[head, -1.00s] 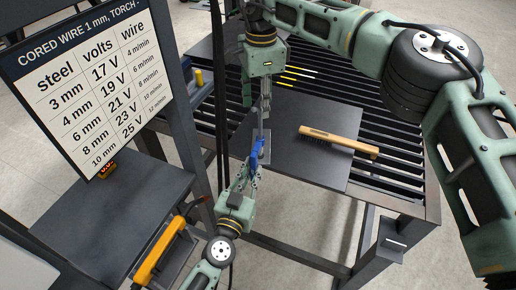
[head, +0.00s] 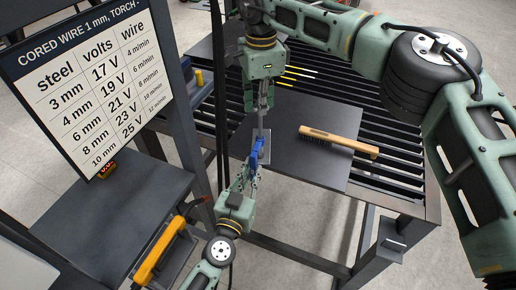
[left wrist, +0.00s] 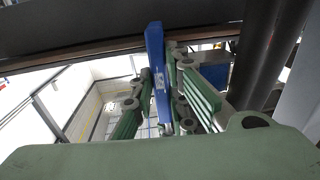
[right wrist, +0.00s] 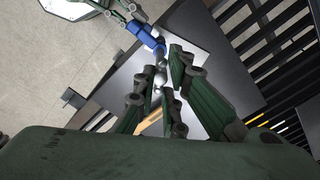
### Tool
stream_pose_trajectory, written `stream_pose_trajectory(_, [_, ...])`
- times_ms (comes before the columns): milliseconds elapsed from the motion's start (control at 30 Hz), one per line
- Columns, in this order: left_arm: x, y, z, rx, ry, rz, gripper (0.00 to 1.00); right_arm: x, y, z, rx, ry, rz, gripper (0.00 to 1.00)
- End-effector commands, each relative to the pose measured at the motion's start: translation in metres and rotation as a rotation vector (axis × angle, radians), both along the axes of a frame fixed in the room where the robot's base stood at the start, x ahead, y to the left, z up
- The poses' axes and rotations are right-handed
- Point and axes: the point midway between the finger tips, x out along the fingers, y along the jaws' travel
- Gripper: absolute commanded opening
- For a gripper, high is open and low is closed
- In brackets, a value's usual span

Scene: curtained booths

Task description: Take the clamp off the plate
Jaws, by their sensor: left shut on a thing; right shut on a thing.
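The clamp (head: 257,152) shows as a blue part at the near left edge of the dark plate (head: 300,170). A small light grey piece lies beside it. My left gripper (head: 252,172) is shut on the blue part from below; in the left wrist view the blue part (left wrist: 156,75) stands upright between the fingers. My right gripper (head: 262,105) comes down from above and is shut on a narrow silvery part (right wrist: 160,78) that lines up with the blue part (right wrist: 147,36). Whether the clamp still touches the plate is hidden.
A wooden-handled wire brush (head: 340,140) lies on the dark plate. The plate rests on a slatted table (head: 405,185) with several coloured sticks (head: 300,72) behind. A wire chart (head: 85,85) and a dark side table (head: 110,215) stand at left. A yellow-handled thing (head: 158,255) is near my left arm.

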Motion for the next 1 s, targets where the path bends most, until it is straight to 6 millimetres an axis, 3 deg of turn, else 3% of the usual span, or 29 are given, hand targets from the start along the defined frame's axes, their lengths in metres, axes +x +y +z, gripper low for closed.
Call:
stream_pose_trajectory(267, [-0.0003, 0.0002, -0.0008, 0.001, 0.002, 0.000, 0.00, 0.0004, 0.0002, 0.0007, 0.002, -0.002, 0.093, 0.00])
stream_pose_trajectory(1000, [-0.0002, 0.0002, -0.0006, 0.000, 0.001, 0.000, 0.00, 0.0010, -0.0004, 0.0012, -0.001, -0.003, 1.010, 0.00])
